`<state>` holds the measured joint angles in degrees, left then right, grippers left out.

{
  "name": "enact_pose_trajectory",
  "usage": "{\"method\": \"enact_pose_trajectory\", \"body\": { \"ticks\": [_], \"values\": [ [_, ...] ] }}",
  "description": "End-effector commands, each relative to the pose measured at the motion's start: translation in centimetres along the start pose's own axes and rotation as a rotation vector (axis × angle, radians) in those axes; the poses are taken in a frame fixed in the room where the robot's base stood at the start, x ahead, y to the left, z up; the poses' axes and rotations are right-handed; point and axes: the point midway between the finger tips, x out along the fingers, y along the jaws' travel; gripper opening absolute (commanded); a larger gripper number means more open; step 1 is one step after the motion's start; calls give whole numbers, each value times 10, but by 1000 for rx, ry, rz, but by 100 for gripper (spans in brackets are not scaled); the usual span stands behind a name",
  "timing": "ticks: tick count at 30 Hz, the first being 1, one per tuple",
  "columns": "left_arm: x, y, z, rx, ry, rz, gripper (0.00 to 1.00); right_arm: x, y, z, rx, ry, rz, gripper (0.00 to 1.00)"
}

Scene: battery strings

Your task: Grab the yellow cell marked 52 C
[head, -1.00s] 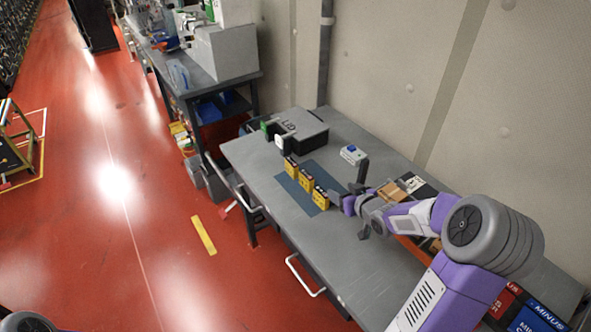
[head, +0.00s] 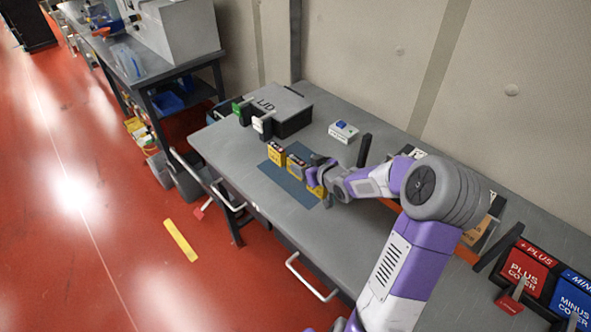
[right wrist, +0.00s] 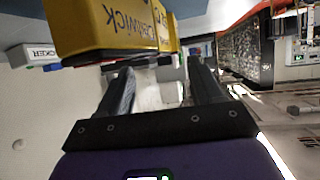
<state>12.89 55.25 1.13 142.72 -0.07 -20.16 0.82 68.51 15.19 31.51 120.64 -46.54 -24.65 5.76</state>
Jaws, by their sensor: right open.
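Several yellow cells stand on a blue mat (head: 292,189) on the grey table. The far cell (head: 276,153) and the middle cell (head: 295,166) show clearly in the head view; the near cell (head: 315,187) is partly covered by my right gripper (head: 320,176). In the right wrist view a yellow cell (right wrist: 108,28) with upside-down dark lettering fills the upper left, close to the left fingertip. My right gripper is open, with no cell clearly between its fingers. I cannot read a 52 C mark on any cell. My left gripper is out of view.
A dark box with a grey lid (head: 279,103) stands behind the cells. A small white box with a blue top (head: 343,131) and a dark upright post (head: 364,150) are near the wall. Red (head: 525,272) and blue (head: 572,298) cover bins sit at right.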

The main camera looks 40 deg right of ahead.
Motion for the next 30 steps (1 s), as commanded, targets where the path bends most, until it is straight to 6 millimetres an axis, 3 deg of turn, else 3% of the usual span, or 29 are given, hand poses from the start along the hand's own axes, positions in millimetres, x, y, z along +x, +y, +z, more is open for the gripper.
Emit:
{"method": "enact_pose_trajectory", "body": {
  "ticks": [9,18,30],
  "values": [
    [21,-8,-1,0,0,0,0,46,3,3,0,2,-2,66],
    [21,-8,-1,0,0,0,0,50,4,1,0,0,-1,66],
    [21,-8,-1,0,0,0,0,49,4,2,0,0,0,6]
  ]
}}
